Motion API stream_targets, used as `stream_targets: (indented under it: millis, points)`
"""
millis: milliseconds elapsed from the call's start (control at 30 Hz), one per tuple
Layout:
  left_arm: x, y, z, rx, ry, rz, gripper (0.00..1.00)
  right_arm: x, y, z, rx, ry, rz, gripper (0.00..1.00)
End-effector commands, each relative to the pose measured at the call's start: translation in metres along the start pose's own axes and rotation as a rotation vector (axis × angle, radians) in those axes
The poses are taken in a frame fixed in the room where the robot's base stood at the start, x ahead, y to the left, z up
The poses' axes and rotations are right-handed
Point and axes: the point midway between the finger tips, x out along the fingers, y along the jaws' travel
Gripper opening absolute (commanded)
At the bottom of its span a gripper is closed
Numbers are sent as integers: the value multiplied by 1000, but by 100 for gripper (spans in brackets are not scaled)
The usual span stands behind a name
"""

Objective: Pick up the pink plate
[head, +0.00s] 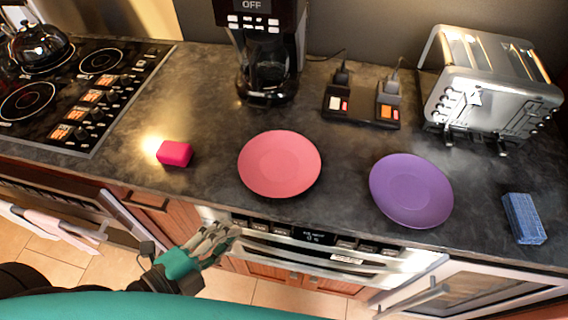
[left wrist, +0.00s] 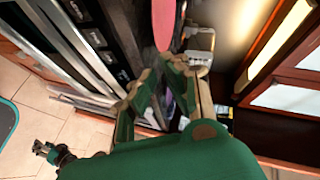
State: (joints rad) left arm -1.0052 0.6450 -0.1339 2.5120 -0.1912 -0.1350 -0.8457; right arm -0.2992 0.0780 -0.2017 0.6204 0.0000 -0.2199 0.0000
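The pink plate (head: 279,164) lies flat on the dark counter, near the middle of the head view. Its pink edge also shows at the top of the left wrist view (left wrist: 163,22). My left gripper (head: 222,238) is in front of the counter's front edge, nearer to me than the plate and to its lower left. It is empty and touches no plate. In the left wrist view its fingers (left wrist: 172,78) stand apart with a gap between them. What looks like my right gripper (left wrist: 45,149) shows small at the lower left there; its opening is unclear.
A purple plate (head: 411,191) lies right of the pink one, and a pink-red block (head: 174,153) lies left. Behind are a coffee maker (head: 266,60) and a toaster (head: 490,85). A blue sponge-like block (head: 524,218) lies far right. Appliance fronts (head: 320,248) line the counter's edge.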

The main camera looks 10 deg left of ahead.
Motion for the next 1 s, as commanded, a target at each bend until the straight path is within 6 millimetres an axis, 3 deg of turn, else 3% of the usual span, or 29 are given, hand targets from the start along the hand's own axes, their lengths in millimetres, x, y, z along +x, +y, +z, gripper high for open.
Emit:
stream_targets:
  millis: [200, 600, 867, 1000]
  points:
    - [32, -2, 0, 1, 1, -4, 10, -2, -6, 0, 0, 0, -8, 39]
    - [92, -2, 0, -3, -1, -2, 10, -17, 3, 0, 1, -2, 3, 39]
    - [110, -1, 1, -3, -1, 0, 10, -22, 4, 0, 2, -2, 5, 39]
    - [130, -2, 3, -3, -2, -1, 10, -32, 4, -1, 2, -3, 5, 39]
